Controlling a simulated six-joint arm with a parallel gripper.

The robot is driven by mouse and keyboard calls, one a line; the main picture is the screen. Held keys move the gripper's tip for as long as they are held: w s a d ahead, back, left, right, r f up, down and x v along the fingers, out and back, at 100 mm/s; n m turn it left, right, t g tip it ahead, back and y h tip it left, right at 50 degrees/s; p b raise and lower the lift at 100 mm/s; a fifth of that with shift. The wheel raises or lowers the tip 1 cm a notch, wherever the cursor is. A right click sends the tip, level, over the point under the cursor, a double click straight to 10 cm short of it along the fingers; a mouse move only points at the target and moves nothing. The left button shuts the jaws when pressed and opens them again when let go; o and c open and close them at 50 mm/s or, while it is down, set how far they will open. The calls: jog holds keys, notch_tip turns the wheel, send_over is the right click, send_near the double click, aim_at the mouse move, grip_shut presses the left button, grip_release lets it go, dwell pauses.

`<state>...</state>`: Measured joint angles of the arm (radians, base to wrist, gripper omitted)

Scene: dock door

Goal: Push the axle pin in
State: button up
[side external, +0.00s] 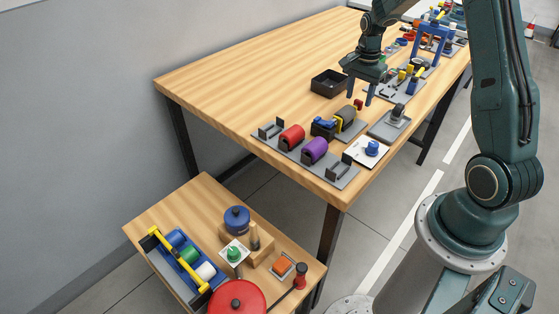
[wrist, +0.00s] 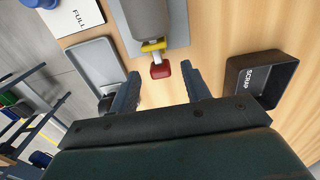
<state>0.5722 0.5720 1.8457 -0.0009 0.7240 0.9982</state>
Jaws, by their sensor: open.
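The axle pin appears to be the part with a red head (side external: 358,104) and a yellow collar, at the end of a dark grey cylinder (side external: 345,116) on a grey plate. The wrist view shows the red head (wrist: 161,69) pointing toward my gripper, with the yellow collar (wrist: 153,46) between it and the grey body. My gripper (side external: 360,95) points down over the table just behind the red head. Its fingers are open and empty. In the wrist view the fingertips (wrist: 160,75) lie left and right of the head; whether they touch it I cannot tell.
A black SCRAP box (wrist: 262,76) stands on the right in the wrist view. A grey tray (wrist: 95,60) with a dark part lies on the left. A white FULL card (wrist: 78,14) is beyond it. A plate with red (side external: 292,137) and purple rollers is at the table's near end.

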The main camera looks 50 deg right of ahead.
notch_tip(320, 180, up, 13)
dwell(0.5)
jog(key=shift+a, duration=0.15)
jog(key=s+a+r+n+t, duration=0.1)
jog(key=s+a+r+n, duration=0.35)
jog(key=a, duration=0.35)
jog(key=s+a+r+n+t, duration=0.25)
jog(key=a+r+n, duration=0.2)
jog(key=a, duration=0.35)
jog(key=s+a+n+t, duration=0.1)
jog(key=s+a+n, duration=0.3)
jog(key=s, duration=0.2)
jog(key=s+a+f+n+t, duration=0.1)
jog(key=s+a+n, duration=0.3)
jog(key=s, duration=0.3)
jog(key=shift+f+n, duration=0.15)
jog(key=shift+n, duration=0.35)
